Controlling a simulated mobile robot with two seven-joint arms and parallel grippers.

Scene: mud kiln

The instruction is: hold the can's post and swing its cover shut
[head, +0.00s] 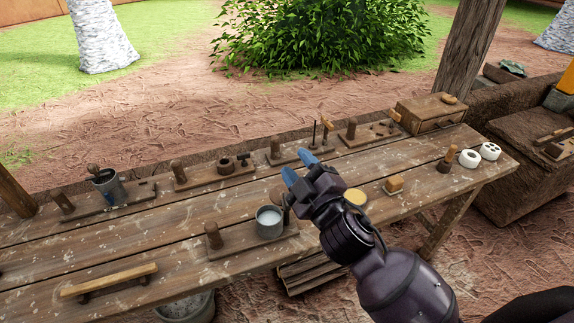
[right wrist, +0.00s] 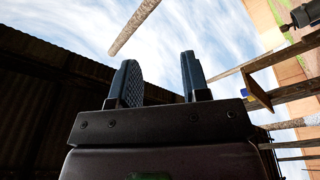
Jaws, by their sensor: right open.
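A grey metal can (head: 269,231) with a pale inside stands open-topped on a wooden board (head: 240,246) in the head view. A short wooden post (head: 213,237) stands upright at the left of the same board. A small dark part shows at the can's right edge, but my right gripper partly hides it, and I cannot tell whether it is the cover. My right gripper (head: 294,163) is open and empty, its blue fingertips above and beyond the can, apart from it and the post. In the right wrist view its fingers (right wrist: 159,82) stand apart against the sky. My left gripper is not in view.
Along the table's far edge stand boards with posts, including one with a ring (head: 225,165), and a second metal can (head: 107,188). A wooden box (head: 430,113) and white pieces (head: 469,158) are at right.

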